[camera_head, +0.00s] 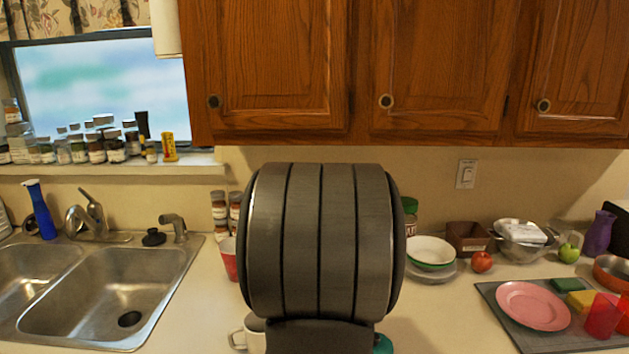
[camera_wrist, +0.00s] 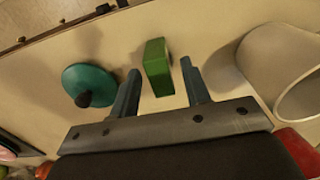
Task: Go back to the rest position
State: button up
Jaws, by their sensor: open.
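My gripper (camera_wrist: 160,68) shows in the wrist view with its two dark fingers spread apart. A green block-like thing (camera_wrist: 157,66) appears in the gap between the fingertips, with space on either side of it. I cannot tell how far below the tips it is. In the head view my own large grey arm link fills the middle, and my gripper is hidden.
A teal round lid-like thing (camera_wrist: 88,82) with a dark knob is left of the fingers. A white mug (camera_head: 238,340) and a red cup (camera_head: 229,262) stand close left of my arm. Stacked bowls (camera_head: 431,250) and a pink plate (camera_head: 533,306) are right. Wooden cabinets (camera_head: 440,70) hang above.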

jog(key=shift+f, duration=0.45)
notch_tip(320, 180, up, 4)
jog(key=shift+f, duration=0.1)
jog(key=s+d+r, duration=0.6)
jog(key=d+r, duration=0.2)
jog(key=d, duration=0.2)
jog(key=w+a+r, duration=0.3)
jog(key=w+r, duration=0.5)
jog(key=w, duration=0.3)
jog(key=w+a+r, duration=0.3)
jog(key=w+r, duration=0.5)
jog(key=w, duration=0.3)
jog(key=shift+m, duration=0.5)
jog(key=shift+s+f, duration=0.2)
jog(key=shift+f, duration=1)
jog(key=shift+s+f, duration=0.15)
jog(key=shift+f, duration=1)
jog(key=shift+o, duration=0.3)
